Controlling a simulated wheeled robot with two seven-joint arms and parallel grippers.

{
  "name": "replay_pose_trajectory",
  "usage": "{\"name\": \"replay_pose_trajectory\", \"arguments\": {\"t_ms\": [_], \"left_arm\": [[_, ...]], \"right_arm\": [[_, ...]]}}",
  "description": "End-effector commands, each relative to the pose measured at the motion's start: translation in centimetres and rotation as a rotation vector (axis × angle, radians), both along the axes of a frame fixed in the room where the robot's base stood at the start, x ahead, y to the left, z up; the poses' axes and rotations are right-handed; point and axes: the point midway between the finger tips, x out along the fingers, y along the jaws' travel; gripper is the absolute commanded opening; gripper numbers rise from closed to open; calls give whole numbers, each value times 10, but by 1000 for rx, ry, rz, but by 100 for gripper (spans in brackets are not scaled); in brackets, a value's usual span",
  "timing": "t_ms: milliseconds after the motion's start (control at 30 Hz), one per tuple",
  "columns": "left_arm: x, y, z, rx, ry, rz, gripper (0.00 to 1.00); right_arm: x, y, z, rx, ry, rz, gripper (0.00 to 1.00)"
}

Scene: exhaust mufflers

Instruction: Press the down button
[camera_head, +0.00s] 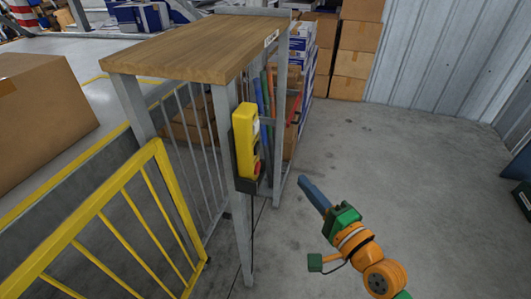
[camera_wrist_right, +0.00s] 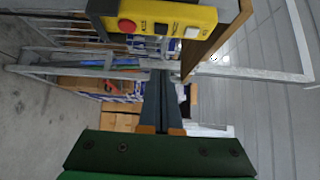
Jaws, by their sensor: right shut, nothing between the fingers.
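A yellow control box (camera_head: 245,135) is mounted upright on the front leg of the wooden-topped frame in the head view. Its red button (camera_head: 257,168) is at the lower end. In the right wrist view the yellow box (camera_wrist_right: 150,14) lies across the top, with a red button (camera_wrist_right: 127,26), a dark button (camera_wrist_right: 162,30) and a white button (camera_wrist_right: 191,32) in a row. Their labels are too small to read. My right gripper (camera_head: 304,181) is shut and empty, right of the box and apart from it; its fingers also show in the wrist view (camera_wrist_right: 161,76). My left gripper is out of view.
The wooden top (camera_head: 200,45) overhangs the box from behind. A yellow railing (camera_head: 100,225) stands at the lower left. Cardboard boxes (camera_head: 355,50) are stacked at the back.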

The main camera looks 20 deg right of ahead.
Motion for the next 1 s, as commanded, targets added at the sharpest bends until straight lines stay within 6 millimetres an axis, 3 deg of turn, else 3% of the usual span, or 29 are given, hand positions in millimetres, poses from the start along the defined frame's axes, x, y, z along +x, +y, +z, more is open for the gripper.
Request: {"name": "replay_pose_trajectory", "arguments": {"t_ms": [267,700,1000], "left_arm": [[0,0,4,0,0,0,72],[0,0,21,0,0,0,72],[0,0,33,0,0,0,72]], "right_arm": [[8,1,1,-1,0,-2,0],[98,19,2,-2,-1,-1,0],[120,50,0,-2,2,-1,0]]}}
